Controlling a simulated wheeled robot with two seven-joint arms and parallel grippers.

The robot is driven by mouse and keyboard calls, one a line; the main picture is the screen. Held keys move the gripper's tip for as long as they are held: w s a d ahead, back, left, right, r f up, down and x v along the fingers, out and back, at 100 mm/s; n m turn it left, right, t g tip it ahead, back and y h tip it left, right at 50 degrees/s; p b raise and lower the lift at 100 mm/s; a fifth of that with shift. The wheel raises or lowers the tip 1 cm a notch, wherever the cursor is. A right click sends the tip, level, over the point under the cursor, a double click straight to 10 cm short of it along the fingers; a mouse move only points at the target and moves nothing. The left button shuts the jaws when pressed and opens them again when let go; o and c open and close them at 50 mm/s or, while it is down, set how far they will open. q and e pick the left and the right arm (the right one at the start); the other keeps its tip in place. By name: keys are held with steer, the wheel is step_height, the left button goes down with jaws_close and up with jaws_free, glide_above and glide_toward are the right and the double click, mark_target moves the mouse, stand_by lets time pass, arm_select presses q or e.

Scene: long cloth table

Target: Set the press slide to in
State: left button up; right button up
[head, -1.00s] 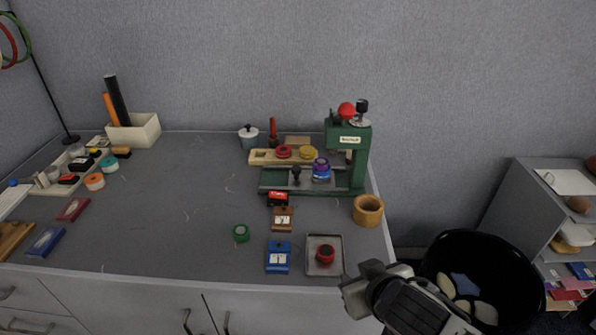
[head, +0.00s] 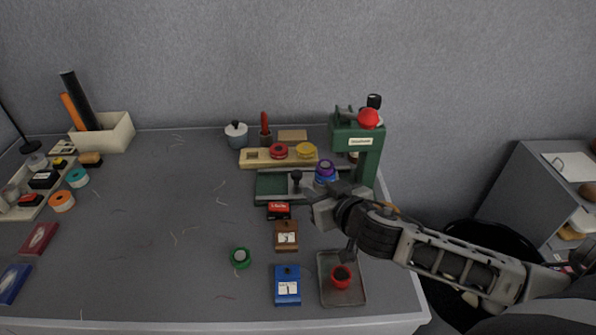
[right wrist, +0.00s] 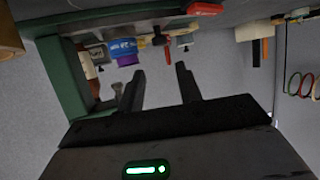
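The green press (head: 368,155) stands at the back right of the table, with a red ball on top; its green frame fills the left of the right wrist view (right wrist: 62,75). Its low bed (head: 270,187) runs left from the column. A black knob (head: 296,176) stands upright on the slide there. A blue and purple round piece (head: 325,172) sits right of the knob, under the press head; it also shows in the wrist view (right wrist: 122,50). My right gripper (head: 310,197) is at the bed's front edge, open and empty, its fingers apart in the wrist view (right wrist: 160,88). My left gripper is out of view.
A wooden rack (head: 262,159) with red and yellow rounds lies behind the bed. A red and black box (head: 278,210), a brown block (head: 286,236), a blue block (head: 287,284) and a grey tray (head: 328,290) lie in front. The table's left middle is mostly clear.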

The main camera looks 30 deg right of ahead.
mark_target(297, 173)
steer(key=x, duration=1.1)
steer(key=shift+w+f, duration=0.2)
steer(key=shift+w, duration=0.1)
